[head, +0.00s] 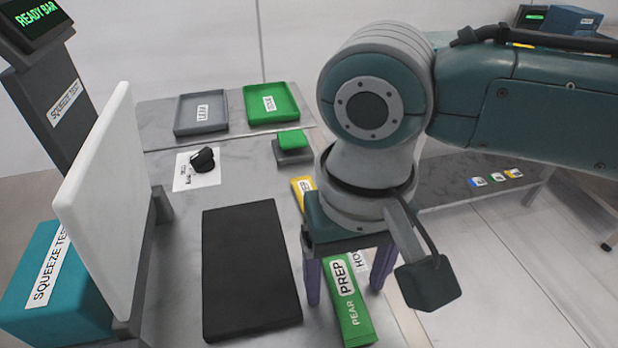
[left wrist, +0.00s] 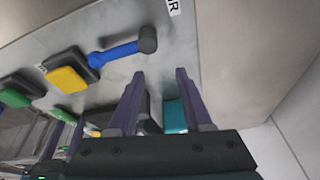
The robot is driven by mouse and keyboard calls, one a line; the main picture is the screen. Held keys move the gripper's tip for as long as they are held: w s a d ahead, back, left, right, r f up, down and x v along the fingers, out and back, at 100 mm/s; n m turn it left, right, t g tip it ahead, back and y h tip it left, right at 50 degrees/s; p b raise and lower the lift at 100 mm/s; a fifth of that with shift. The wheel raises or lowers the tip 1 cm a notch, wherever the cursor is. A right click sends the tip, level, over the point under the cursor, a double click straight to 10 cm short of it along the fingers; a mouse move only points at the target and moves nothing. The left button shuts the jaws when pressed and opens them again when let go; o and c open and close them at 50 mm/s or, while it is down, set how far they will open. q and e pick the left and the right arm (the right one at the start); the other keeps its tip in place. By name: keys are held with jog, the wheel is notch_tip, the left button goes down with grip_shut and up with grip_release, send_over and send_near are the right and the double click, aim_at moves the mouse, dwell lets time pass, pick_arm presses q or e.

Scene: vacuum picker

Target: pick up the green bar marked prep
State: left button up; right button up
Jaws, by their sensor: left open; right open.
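The green bar marked PREP (head: 356,318), also labelled PEAR, lies on the table in the head view. My right gripper (head: 345,294) points down over it, open, with one purple finger on each side of the bar's upper part in the picture. The gripper body hides the bar's far end. I cannot tell how far the fingertips are above the table. My left gripper is out of the head view; in the left wrist view its two fingers (left wrist: 160,74) are apart with nothing held between them.
A black mat (head: 250,270) lies left of the bar, and a yellow bar (head: 302,187) lies partly behind my right gripper. A grey tray (head: 201,113) and a green tray (head: 271,104) stand at the back. A white upright panel (head: 95,205) stands at left.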

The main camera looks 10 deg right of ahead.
jog(key=shift+c, duration=0.2)
grip_shut()
dwell(0.4)
